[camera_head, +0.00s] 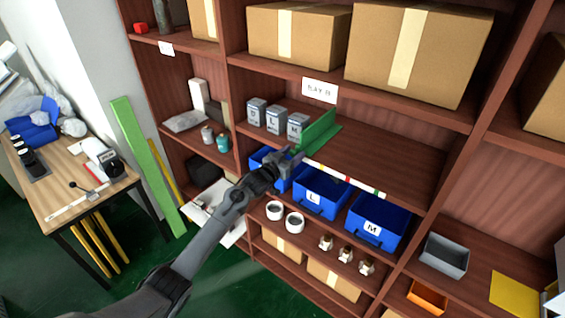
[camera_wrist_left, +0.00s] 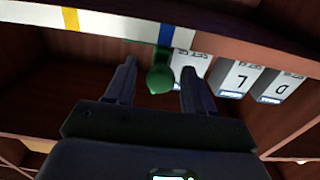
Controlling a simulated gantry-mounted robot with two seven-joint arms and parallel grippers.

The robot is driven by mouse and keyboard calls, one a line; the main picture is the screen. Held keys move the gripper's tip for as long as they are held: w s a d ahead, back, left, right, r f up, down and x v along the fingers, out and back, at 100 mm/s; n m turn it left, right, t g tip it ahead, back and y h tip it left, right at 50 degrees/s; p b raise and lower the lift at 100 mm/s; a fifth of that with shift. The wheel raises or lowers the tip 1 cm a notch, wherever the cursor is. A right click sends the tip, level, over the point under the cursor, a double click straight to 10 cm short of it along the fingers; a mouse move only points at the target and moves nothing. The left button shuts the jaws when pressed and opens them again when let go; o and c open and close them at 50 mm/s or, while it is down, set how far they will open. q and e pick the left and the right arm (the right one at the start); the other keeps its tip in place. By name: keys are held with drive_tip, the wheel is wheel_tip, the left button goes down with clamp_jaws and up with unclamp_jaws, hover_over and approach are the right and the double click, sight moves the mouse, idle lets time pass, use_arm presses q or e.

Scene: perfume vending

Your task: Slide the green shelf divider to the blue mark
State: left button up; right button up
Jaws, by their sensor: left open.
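The green shelf divider (camera_head: 320,130) stands on the middle shelf, just right of several grey boxes (camera_head: 272,118). My left gripper (camera_head: 289,155) is at the shelf's front edge, by the divider's front end. In the left wrist view the divider's round green knob (camera_wrist_left: 160,80) lies between the two open fingers of the gripper (camera_wrist_left: 158,75), with gaps at both sides. The blue mark (camera_wrist_left: 167,37) on the white edge strip (camera_wrist_left: 118,27) appears directly in line with the divider's stem. In the head view I cannot make out the blue mark. My right gripper is not seen.
Blue bins (camera_head: 320,198) sit on the shelf below, close under my left gripper. The shelf right of the divider is empty (camera_head: 385,160). A yellow mark (camera_wrist_left: 71,18) is farther along the strip. A table (camera_head: 75,180) stands at the left.

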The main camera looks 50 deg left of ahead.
use_arm(q)
drive_tip(key=s+d, duration=0.1)
drive_tip(key=s, duration=0.9)
drive_tip(key=shift+d, duration=0.3)
drive_tip(key=shift+f, duration=0.15)
